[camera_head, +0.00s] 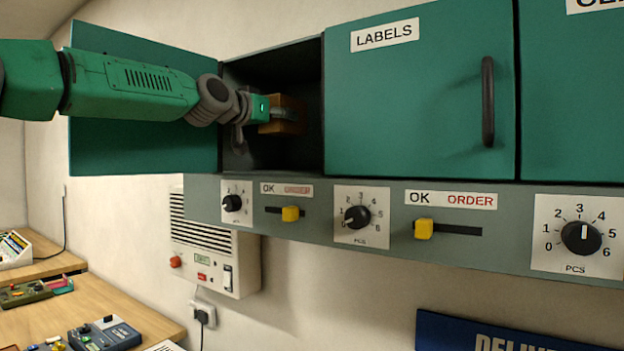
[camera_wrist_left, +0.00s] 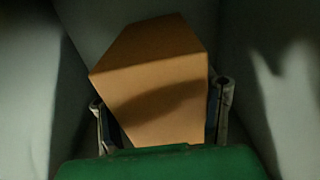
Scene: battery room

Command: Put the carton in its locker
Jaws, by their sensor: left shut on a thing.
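The brown carton (camera_head: 293,115) is inside the open locker (camera_head: 290,73) at the left of the green locker row. My left gripper (camera_head: 283,114) is shut on the carton and reaches into the locker from the left. In the left wrist view the carton (camera_wrist_left: 155,85) sits between the two fingers of the gripper (camera_wrist_left: 160,120), with grey locker walls around it. I cannot tell whether the carton touches the locker floor. The locker's green door (camera_head: 140,150) stands swung open to the left, behind my arm. My right gripper is not in view.
The locker marked LABELS (camera_head: 420,95) is shut, with a black handle (camera_head: 488,100). Below runs a grey panel (camera_head: 320,228) with dials and yellow sliders. A wall unit (camera_head: 210,243) hangs lower, above a wooden desk (camera_head: 110,299) with several devices.

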